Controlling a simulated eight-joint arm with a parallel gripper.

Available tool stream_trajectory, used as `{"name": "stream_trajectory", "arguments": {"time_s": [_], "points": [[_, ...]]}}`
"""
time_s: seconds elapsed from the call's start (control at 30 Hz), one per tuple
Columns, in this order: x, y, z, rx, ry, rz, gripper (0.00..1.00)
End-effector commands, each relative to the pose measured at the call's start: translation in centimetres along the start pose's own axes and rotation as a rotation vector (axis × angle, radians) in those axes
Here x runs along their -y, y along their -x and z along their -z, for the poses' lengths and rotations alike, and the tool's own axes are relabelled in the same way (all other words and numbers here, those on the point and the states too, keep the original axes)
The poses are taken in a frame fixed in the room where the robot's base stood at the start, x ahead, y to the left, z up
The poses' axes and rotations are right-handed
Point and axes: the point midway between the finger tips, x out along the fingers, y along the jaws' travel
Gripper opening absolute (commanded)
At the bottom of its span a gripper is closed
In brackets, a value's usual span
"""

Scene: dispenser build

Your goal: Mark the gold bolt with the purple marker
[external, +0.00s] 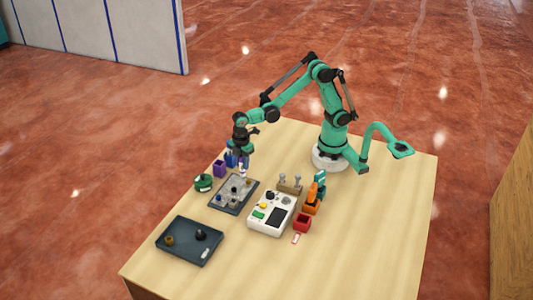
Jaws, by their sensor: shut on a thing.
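My gripper (243,160) points down above the far end of a grey tray (214,205) that carries several small parts. It is shut on a slim, pale purple thing (242,171), which looks like the purple marker. Its tip is close to the tray's parts, but I cannot tell whether it touches any. A small gold piece (169,240), which may be the gold bolt, sits at the left of a dark tray (188,259) at the front left. The parts in the grey tray are too small to tell apart clearly.
A purple holder (219,169), a blue holder (230,158) and a green round thing (203,183) stand left of my gripper. A white device (262,226), a red box (303,222) and an orange stand (312,203) are to the right. The table's right side is clear.

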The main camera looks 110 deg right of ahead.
Motion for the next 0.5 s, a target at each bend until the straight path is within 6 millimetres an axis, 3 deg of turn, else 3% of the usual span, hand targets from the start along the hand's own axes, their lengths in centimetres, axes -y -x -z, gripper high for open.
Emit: {"name": "stream_trajectory", "arguments": {"time_s": [0.5], "points": [[0.01,-0.66,0.02,0.000,0.000,0.000,0.00]]}}
